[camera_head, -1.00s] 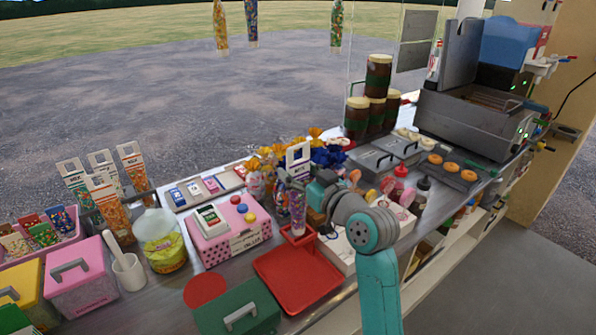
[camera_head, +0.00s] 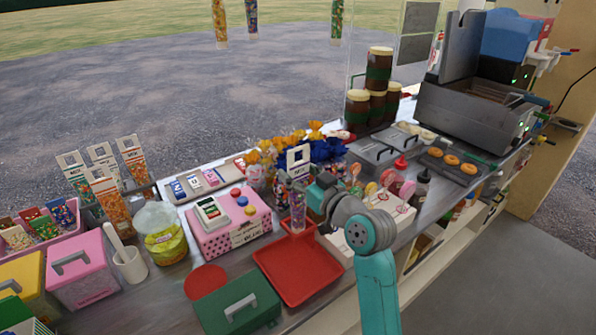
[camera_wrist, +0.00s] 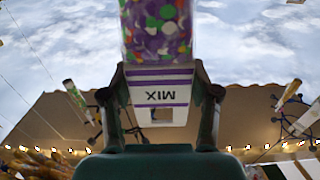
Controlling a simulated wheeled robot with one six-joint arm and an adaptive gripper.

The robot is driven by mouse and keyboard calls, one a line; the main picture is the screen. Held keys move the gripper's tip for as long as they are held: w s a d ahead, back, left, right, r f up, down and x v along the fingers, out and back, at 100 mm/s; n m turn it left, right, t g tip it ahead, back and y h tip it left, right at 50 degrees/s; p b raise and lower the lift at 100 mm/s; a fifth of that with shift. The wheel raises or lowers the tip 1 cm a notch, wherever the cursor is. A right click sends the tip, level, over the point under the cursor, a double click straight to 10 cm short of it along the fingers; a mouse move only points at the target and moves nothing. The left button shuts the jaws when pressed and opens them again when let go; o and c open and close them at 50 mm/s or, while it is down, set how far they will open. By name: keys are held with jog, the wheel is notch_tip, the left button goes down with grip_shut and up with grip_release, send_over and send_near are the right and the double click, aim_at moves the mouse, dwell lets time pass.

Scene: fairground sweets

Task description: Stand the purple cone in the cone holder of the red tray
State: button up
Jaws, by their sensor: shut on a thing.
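The purple cone is a clear pointed bag of coloured sweets with a white, purple-striped MIX header. In the head view the cone (camera_head: 298,212) is upright, and its lower end is at the small red cone holder (camera_head: 312,233) on the back edge of the red tray (camera_head: 300,272). I cannot tell how deep the tip sits, as the holder's wall hides it. My gripper (camera_head: 306,190) reaches in from the right and is shut on the cone. In the wrist view my gripper (camera_wrist: 160,88) has one finger on each side of the cone's header (camera_wrist: 160,98).
A pink spotted box (camera_head: 230,222) stands left of the holder. A green lidded box (camera_head: 237,303) and a red disc (camera_head: 205,282) lie left of the tray.

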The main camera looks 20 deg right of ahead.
aim_at(303, 200)
jog(key=shift+f, duration=2.4)
jog(key=shift+f, duration=0.95)
jog(key=o, duration=1.1)
jog(key=shift+o, duration=0.2)
jog(key=shift+o, duration=1)
